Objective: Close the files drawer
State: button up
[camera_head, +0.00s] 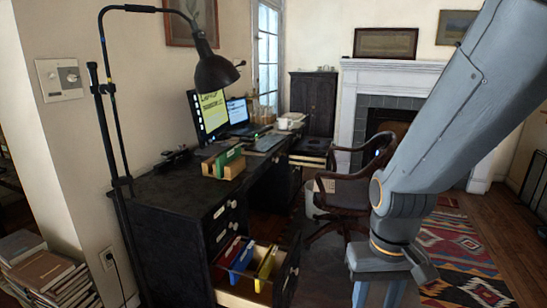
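The files drawer (246,297) is a pale wooden drawer with a dark front, low on the near end of the black desk (176,226). It is pulled out to the right. Red, blue and yellow files (265,268) stand upright in it. Its dark front panel (288,277) faces right. Closed drawers with light round handles (232,204) sit above it. My grey arm fills the right side of the picture, apart from the drawer.
A black floor lamp (112,120) stands against the desk's near left corner. A wooden swivel chair (352,188) stands right of the desk. Book stacks (45,272) lie at the lower left. A patterned rug (460,255) covers floor at the right.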

aim_at(278, 291)
jog(key=z, duration=0.05)
jog(key=k, duration=0.55)
jog(key=u, duration=0.75)
jog(key=i, duration=1.2)
jog(key=z, duration=0.75)
